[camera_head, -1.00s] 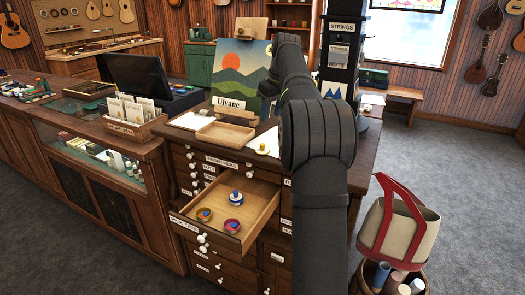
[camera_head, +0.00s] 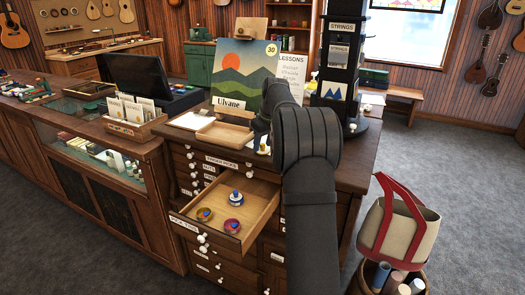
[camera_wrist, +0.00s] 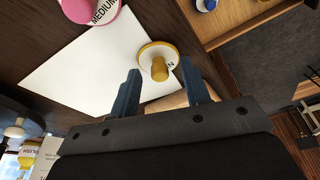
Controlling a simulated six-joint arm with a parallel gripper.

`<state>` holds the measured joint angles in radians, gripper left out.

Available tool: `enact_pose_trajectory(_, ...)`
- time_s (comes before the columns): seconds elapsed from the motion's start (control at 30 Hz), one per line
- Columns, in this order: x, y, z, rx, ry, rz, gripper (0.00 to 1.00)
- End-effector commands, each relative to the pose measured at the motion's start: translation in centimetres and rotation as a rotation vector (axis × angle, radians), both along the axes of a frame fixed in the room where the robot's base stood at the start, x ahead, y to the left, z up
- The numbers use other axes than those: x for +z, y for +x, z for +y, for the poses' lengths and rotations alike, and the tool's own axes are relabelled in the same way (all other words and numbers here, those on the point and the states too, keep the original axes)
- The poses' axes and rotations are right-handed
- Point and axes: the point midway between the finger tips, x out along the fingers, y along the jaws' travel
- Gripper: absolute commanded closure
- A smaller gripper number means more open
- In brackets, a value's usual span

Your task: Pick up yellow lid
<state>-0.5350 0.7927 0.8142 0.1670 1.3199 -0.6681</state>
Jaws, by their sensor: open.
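The yellow lid (camera_wrist: 157,62) is a round disc with a raised knob. It lies on a white sheet (camera_wrist: 85,68) on the dark wooden cabinet top, its label partly hidden. My gripper (camera_wrist: 160,70) is open and empty, with one blue finger on each side of the lid in the wrist view. I cannot tell how far above the lid the fingertips are. In the head view the yellow lid (camera_head: 264,149) shows small beside my arm, and my gripper is mostly hidden behind the arm.
A pink lid (camera_wrist: 90,8) marked MEDIUM lies near the sheet. An open drawer (camera_head: 262,206) holds several round lids. A shallow wooden tray (camera_head: 225,134), a painting (camera_head: 240,75) and a black strings tower (camera_head: 339,60) stand on the cabinet.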

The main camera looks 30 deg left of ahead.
Motion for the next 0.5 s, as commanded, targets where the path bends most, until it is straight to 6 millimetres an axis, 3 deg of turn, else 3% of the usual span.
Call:
enact_pose_trajectory(0.17,0.0,0.01,0.03,0.0,0.001,-0.001,0.57)
enact_pose_trajectory(0.4,0.01,0.01,0.02,0.0,0.001,0.0,1.0)
enact_pose_trajectory(0.5,0.01,0.01,0.02,0.0,0.001,0.0,1.0)
